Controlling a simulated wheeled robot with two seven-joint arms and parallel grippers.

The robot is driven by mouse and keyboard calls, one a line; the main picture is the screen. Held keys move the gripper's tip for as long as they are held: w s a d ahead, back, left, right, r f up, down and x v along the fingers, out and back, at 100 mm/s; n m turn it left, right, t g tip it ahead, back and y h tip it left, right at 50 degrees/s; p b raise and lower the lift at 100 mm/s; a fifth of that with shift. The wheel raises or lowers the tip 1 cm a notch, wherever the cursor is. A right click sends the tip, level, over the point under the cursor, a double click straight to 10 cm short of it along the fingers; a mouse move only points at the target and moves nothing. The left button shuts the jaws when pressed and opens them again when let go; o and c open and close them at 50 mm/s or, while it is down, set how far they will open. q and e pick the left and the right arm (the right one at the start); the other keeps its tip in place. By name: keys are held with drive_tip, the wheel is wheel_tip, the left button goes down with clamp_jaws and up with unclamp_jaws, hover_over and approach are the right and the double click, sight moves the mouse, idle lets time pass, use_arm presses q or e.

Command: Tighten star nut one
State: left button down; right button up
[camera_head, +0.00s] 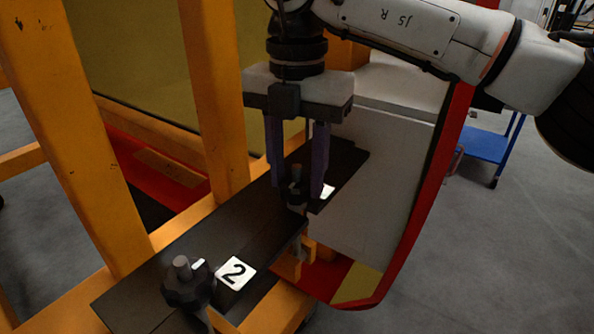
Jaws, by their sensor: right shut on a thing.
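A dark star nut (296,193) stands on its bolt on the black plate (215,226), between the fingers of my right gripper (300,180). The gripper points down and is shut on this nut. A white label (324,191) beside it is mostly hidden by a finger, so its number cannot be read. A second dark star nut (186,283) sits at the near end of the plate, next to a white label with the number 2 (236,272). My left gripper is not in view.
Orange frame posts (75,130) and (210,90) rise at the left of the plate. A red-edged nosecone panel (425,190) stands just right of the gripper. A blue cart (485,145) is farther back on the grey floor.

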idle(0.3)
drive_tip(key=o, duration=1)
drive_tip(key=shift+o, duration=0.2)
wheel_tip(320, 180, up, 9)
drive_tip(key=shift+r+p, duration=0.1)
drive_tip(key=shift+p, duration=0.45)
drive_tip(key=shift+r, duration=0.55)
drive_tip(key=shift+s, duration=0.1)
